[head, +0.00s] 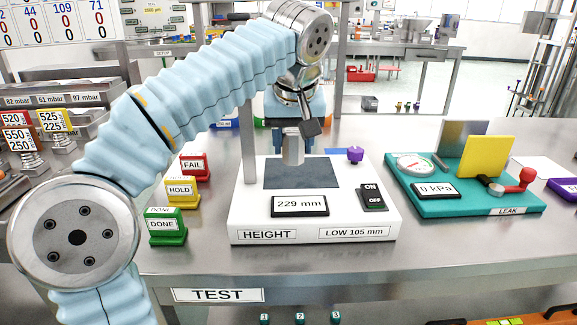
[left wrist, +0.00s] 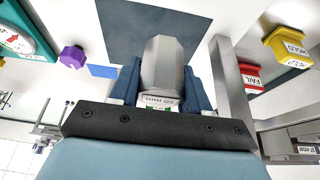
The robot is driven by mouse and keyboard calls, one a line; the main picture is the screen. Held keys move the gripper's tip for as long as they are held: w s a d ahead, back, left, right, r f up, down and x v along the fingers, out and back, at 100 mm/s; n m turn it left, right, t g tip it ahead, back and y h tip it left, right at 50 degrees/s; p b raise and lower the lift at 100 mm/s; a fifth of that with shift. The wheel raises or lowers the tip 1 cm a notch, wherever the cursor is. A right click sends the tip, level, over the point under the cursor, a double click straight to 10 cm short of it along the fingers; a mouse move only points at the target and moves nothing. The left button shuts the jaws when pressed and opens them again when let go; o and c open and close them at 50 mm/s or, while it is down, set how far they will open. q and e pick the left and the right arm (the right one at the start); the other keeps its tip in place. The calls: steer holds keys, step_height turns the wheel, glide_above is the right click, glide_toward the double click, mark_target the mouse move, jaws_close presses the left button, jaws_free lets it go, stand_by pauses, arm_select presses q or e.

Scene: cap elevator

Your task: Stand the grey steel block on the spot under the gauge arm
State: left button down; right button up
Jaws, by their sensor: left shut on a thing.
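The grey steel block (head: 293,150) is held upright, pointing down over the dark pad (head: 300,178) on the white height gauge (head: 240,225). My left gripper (head: 294,130) is shut on its upper part. In the left wrist view the block (left wrist: 163,62) sits between the two blue fingers, with the dark pad (left wrist: 130,25) beyond its end. I cannot tell whether the block touches the pad. The gauge post (head: 249,140) stands left of the gripper; my arm hides its upper part, and I cannot make out the gauge arm. The display (head: 299,205) reads 229 mm.
A purple knob (head: 355,154) is right of the block, at the back. FAIL (head: 194,166), HOLD (head: 182,192) and DONE (head: 165,226) signs stand left of the gauge. A teal leak tester (head: 465,206) stands to the right. An ON/OFF switch (head: 373,198) is on the gauge's front right.

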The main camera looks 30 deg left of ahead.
mark_target(289, 161)
arm_select(q)
steer(key=shift+w+a+f, duration=0.2)
steer(key=shift+a+f, duration=0.2)
steer(key=shift+f, duration=0.15)
steer(key=x, duration=0.1)
steer(key=b+x, duration=0.1)
steer(key=shift+s+f, duration=0.15)
steer(key=shift+f, duration=0.75)
steer(key=shift+f, duration=0.2)
steer(key=c, duration=0.5)
jaws_free()
steer(key=shift+r, duration=0.1)
